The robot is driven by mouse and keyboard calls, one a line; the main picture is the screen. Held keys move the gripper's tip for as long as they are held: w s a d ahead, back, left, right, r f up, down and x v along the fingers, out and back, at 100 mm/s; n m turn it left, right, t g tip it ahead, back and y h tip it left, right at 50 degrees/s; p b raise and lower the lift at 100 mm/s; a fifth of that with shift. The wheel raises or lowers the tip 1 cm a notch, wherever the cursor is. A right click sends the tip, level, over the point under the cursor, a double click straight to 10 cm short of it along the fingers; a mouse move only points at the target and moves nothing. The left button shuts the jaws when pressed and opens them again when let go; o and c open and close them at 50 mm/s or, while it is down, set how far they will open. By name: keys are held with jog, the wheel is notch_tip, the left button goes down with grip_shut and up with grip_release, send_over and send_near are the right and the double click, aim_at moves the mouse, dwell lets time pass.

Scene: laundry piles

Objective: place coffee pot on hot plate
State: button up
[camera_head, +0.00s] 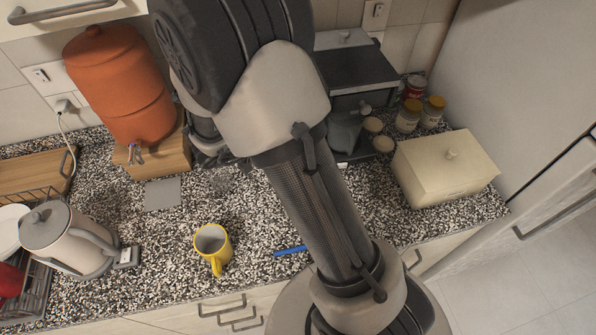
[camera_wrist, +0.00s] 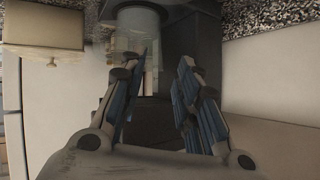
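The coffee pot (camera_head: 344,132) is a grey, see-through glass jug at the front of the dark coffee maker (camera_head: 362,72), partly hidden by my arm. Whether it rests on the hot plate is unclear; the plate is not clearly visible. In the wrist view, the see-through pot (camera_wrist: 146,30) appears at the top, around and beyond my fingertips. My gripper (camera_wrist: 161,58) has its two blue-padded fingers apart, with a gap between them. I cannot tell whether either finger touches the pot.
A cream box (camera_head: 445,170) and several jars (camera_head: 408,116) stand right of the coffee maker. A yellow mug (camera_head: 212,247), a blue pen-like item (camera_head: 290,250), a kettle (camera_head: 68,238) and an orange dispenser (camera_head: 120,85) occupy the counter. Speckled counter is clear around the mug.

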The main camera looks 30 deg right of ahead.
jog(key=w+a+r+n+t+y, duration=0.3)
jog(key=w+a+r+t+y, duration=0.15)
jog(key=w+r, duration=0.25)
jog(key=s+a+r+n+t+y, duration=0.2)
jog(key=a+r+n+y, duration=0.25)
jog(key=a, duration=0.25)
jog(key=s+a+r+n+t+y, duration=0.1)
jog(key=s+a+r+n+y, duration=0.2)
jog(key=a+r, duration=0.3)
jog(key=s+a+n+g+y, duration=0.25)
jog(key=s+n, duration=0.25)
jog(key=s, duration=0.8)
jog(key=s+d+f+n+g+h, duration=0.2)
jog(key=s+d, duration=0.4)
jog(key=s, duration=0.5)
jog(key=shift+s+f+g+h, duration=0.15)
jog(key=shift+s+g+h, duration=0.25)
jog(key=shift+g+h, duration=0.25)
jog(key=shift+f+b, duration=1.2)
